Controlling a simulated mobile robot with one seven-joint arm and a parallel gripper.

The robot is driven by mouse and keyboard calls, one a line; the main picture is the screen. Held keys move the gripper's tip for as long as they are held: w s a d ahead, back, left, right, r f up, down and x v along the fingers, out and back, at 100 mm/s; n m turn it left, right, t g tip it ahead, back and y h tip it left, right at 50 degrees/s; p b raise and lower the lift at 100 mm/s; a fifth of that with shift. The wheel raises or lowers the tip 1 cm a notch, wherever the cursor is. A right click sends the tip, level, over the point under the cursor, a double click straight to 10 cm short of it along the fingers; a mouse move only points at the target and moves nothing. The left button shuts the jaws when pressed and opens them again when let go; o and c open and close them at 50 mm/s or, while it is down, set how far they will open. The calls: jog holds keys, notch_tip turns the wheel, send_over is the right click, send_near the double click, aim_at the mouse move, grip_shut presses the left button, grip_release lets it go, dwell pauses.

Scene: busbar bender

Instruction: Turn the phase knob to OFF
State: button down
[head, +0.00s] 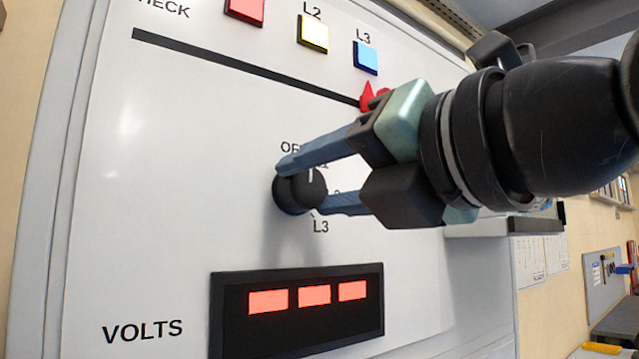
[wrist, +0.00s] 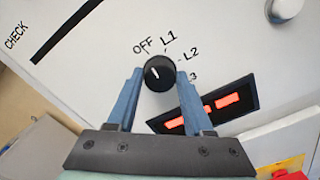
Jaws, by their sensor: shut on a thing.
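The black round phase knob (head: 298,190) sits on the white panel, with OFF, L1, L2 and L3 printed around its upper and right side in the wrist view (wrist: 160,75). My gripper (head: 302,187) is shut on the knob, with one blue finger on each side of it. In the wrist view the gripper (wrist: 158,74) has its fingers left and right of the knob. The knob's short white mark leans up and left in the wrist view, roughly toward OFF. Whether it lines up exactly I cannot tell. In the head view the fingers partly hide the labels.
A black display (head: 297,308) with three red windows lies below the knob, by the word VOLTS. Red, yellow (head: 313,33) and blue (head: 366,57) squares sit above, over a black strip (head: 240,67). A round grey part (wrist: 286,9) shows at the wrist view's upper right.

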jog(key=shift+n, duration=0.4)
jog(key=shift+c, duration=1.4)
grip_release()
jog(key=shift+a, duration=0.1)
